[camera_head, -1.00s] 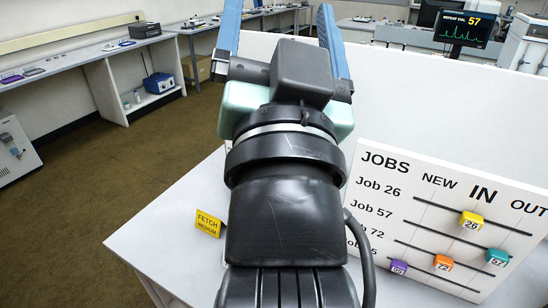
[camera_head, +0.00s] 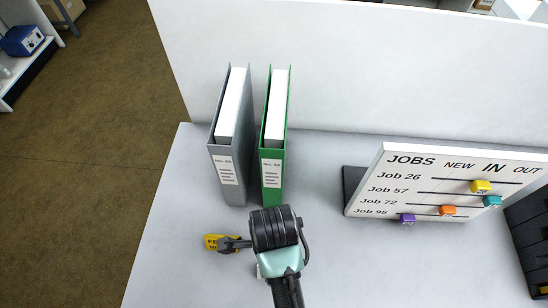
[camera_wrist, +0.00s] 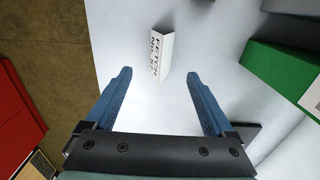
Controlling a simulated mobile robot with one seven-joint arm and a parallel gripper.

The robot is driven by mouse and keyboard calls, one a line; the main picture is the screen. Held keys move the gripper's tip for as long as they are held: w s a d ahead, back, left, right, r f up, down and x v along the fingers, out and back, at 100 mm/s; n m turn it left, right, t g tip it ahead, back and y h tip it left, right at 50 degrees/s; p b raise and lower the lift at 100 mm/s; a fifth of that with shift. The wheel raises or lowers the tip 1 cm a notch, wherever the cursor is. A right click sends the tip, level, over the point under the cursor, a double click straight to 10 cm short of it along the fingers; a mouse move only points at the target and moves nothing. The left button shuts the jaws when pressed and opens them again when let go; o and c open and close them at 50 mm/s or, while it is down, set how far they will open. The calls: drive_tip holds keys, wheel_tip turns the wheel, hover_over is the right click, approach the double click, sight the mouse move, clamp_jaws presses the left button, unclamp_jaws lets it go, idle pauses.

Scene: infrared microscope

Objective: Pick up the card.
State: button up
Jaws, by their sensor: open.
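The blue fingers of my gripper (camera_wrist: 160,73) are apart there. The card stands ahead of the gap between them, with nothing held. I cannot tell whether the fingertips reach the card.
A grey binder (camera_head: 229,178) and a green binder (camera_head: 272,182) stand behind my gripper. The jobs board (camera_head: 400,185) is to the right, with a black tray (camera_head: 530,240) beyond it. A white partition (camera_head: 350,80) closes the back. The table's edge is left of the card.

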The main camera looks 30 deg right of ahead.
wheel_tip(320, 180, down, 4)
drive_tip(key=shift+w+f, duration=0.1)
drive_tip(key=shift+f, duration=0.1)
drive_tip(key=shift+d+f+p, duration=0.15)
drive_tip(key=shift+f+p, duration=0.65)
drive_tip(key=shift+f, duration=1.8)
clamp_jaws()
